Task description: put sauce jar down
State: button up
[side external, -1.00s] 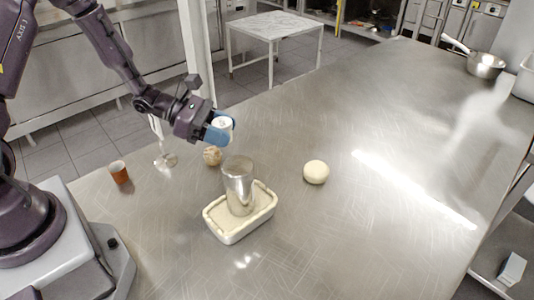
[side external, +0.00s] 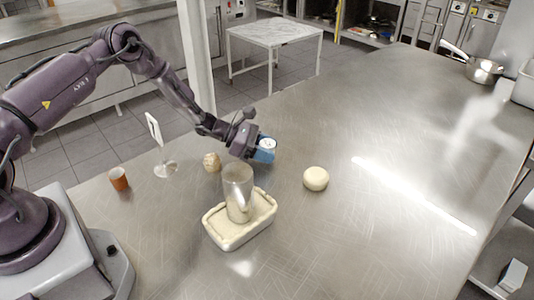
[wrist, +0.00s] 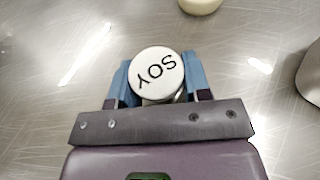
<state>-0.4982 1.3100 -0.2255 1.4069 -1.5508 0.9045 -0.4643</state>
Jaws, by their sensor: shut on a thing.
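The sauce jar (side external: 268,144) has a white lid, which reads "SOY" in the wrist view (wrist: 157,73). My gripper (side external: 264,154) is shut on the jar, with one blue finger on each side of it just below the lid. The jar looks upright and stands or hangs low over the steel table (side external: 370,130), behind the metal cylinder. The fingers hide most of its body, and I cannot tell if its base touches the table.
A metal cylinder (side external: 238,190) stands in a cream-filled white tray (side external: 232,238) in front of my gripper. A pale round (side external: 316,179) lies to the right, a beige lump (side external: 212,162) to the left. A brown cup (side external: 119,179) and sign stand (side external: 164,168) are farther left.

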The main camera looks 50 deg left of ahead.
jog(key=shift+f, duration=0.75)
jog(key=o, duration=1)
jog(key=shift+f, duration=0.1)
jog(key=shift+c, duration=0.2)
